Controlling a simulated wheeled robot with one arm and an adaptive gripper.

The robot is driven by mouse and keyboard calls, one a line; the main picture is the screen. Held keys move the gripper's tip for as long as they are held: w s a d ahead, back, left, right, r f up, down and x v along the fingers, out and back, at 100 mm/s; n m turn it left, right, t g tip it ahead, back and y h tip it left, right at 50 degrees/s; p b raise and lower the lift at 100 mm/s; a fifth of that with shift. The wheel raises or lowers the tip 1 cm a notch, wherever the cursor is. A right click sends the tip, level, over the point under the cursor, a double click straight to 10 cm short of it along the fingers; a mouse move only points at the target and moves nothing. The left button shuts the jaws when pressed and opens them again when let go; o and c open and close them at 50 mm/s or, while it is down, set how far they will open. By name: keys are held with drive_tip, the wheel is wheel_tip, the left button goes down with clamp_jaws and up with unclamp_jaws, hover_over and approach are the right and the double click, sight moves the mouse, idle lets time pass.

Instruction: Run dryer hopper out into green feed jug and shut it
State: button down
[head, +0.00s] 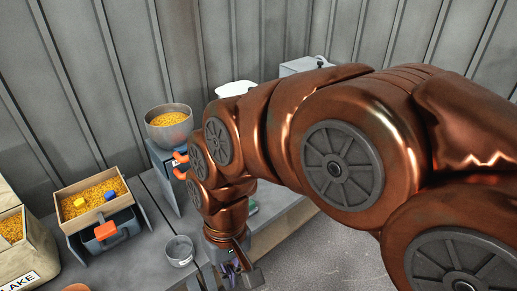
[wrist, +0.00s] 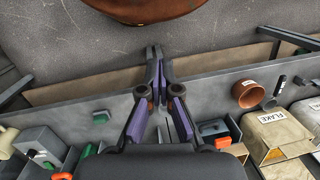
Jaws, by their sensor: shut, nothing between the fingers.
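Two grain hoppers show in the head view: a round metal bowl (head: 168,125) on a grey-blue stand with orange handles (head: 180,160), and a wooden box (head: 96,203) with an orange handle (head: 105,230). I cannot tell which is the dryer hopper. My gripper (head: 238,268), partly hidden by my arm, is low at the bench's front edge, right of both. In the wrist view my gripper (wrist: 157,52) is shut and empty, its fingertips beyond the bench edge. A small green piece (wrist: 100,117) lies to its left; whether it belongs to the green jug is unclear.
A grey cup (head: 180,250) stands on the bench near my gripper. A grey control box (wrist: 40,147) is left. The floor (head: 318,250) in front is clear.

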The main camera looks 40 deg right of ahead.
drive_tip(key=w+f+m+t+y+b, duration=0.2)
drive_tip(key=w+m+y+b, duration=0.15)
drive_tip(key=w, duration=0.45)
drive_tip(key=w+f+m+t+y+b, duration=0.2)
drive_tip(key=w+m+b, duration=0.25)
drive_tip(key=w, duration=0.25)
drive_tip(key=w+d+m+t+b, duration=0.3)
drive_tip(key=w+d+m, duration=0.3)
drive_tip(key=w, duration=0.2)
drive_tip(key=w+d+f+m+t+h+b, duration=0.15)
drive_tip(key=d+m+t+b, duration=0.35)
drive_tip(key=d, duration=0.7)
drive_tip(key=w+d+f+m+t+h+b, duration=0.1)
drive_tip(key=w+d+m+t+b, duration=0.2)
drive_tip(key=d+m, duration=0.6)
drive_tip(key=s+d+f+m+t+h+b, duration=0.1)
drive_tip(key=s+d+m+h, duration=0.1)
drive_tip(key=d, duration=0.4)
drive_tip(key=s+d+f+m+h+b, duration=0.1)
drive_tip(key=d+m, duration=0.1)
drive_tip(key=d, duration=0.4)
drive_tip(key=s+d+f+m+t+h, duration=0.1)
drive_tip(key=s+d+f+m+h, duration=0.15)
drive_tip(key=d, duration=0.45)
drive_tip(key=a+r+b+x, duration=0.1)
drive_tip(key=b+x, duration=0.2)
drive_tip(key=x, duration=1.1)
drive_tip(key=shift+w+y, duration=0.25)
drive_tip(key=shift+y, duration=0.2)
drive_tip(key=shift+a+r, duration=0.1)
